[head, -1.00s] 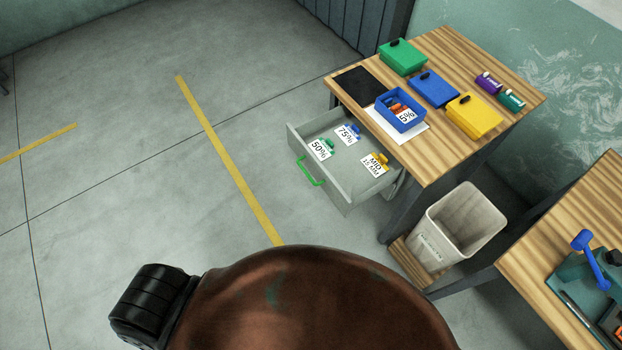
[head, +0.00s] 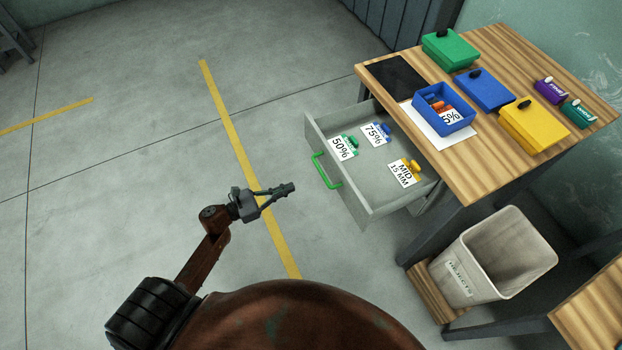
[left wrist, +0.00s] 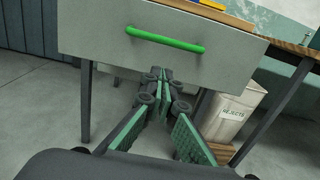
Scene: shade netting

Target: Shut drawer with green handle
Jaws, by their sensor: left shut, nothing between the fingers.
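The grey drawer (head: 372,203) stands pulled out from the wooden table, with a green handle (head: 326,171) on its front. Inside lie several labelled tags, among them a green 50% tag (head: 343,147), a blue 75% tag (head: 376,133) and a yellow MID 15 MM tag (head: 405,173). My left gripper (head: 288,188) is shut and empty, in front of the drawer and apart from it. In the left wrist view the green handle (left wrist: 165,39) crosses the drawer front (left wrist: 215,62), above my fingers (left wrist: 160,85). My right gripper is not in view.
The wooden table (head: 480,180) carries a green box (head: 450,48), a blue box (head: 484,90), a yellow box (head: 533,124) and an open blue bin (head: 470,122). A rejects bin (head: 495,258) stands below, right of the drawer. The floor left of the drawer is clear.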

